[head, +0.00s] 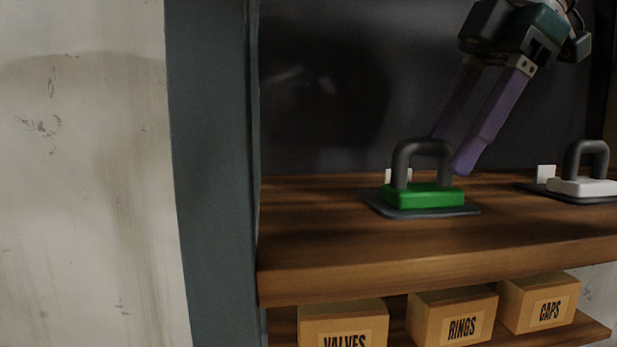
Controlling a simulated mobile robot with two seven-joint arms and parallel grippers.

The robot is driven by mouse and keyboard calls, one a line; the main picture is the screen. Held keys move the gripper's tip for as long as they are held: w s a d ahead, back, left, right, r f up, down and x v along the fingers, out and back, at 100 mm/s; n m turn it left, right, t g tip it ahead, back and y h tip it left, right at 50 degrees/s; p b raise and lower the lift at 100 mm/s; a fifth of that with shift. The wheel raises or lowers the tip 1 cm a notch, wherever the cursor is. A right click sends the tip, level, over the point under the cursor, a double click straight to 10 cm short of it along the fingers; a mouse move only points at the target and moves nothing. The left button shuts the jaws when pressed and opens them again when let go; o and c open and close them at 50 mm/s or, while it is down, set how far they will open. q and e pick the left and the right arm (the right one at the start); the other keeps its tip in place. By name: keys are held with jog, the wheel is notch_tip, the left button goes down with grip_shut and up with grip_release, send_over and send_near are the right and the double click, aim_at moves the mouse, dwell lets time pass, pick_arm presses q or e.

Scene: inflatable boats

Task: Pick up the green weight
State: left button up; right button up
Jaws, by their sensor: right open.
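The green weight (424,196) is a green block with a dark grey arched handle. It sits upright on a thin dark mat (440,212) on the wooden shelf. My right gripper (450,153) comes down from the upper right, its two purple fingers apart. The fingertips are just behind the handle, which partly hides the left finger. Nothing shows between the fingers, and I cannot tell whether they touch the handle. My left gripper is not in view.
A white weight (583,187) with a similar handle stands on the right of the wooden shelf (330,235). Boxes marked VALVES (342,312), RINGS (452,301) and CAPS (540,285) stand below. A grey post (212,170) bounds the left. The shelf left of the green weight is clear.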

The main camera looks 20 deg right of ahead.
jog(key=shift+w+a+f+b, duration=0.55)
jog(key=shift+a+f, duration=0.05)
jog(key=shift+a, duration=0.1)
grip_shut()
jog(key=shift+r, duration=0.1)
dwell(0.9)
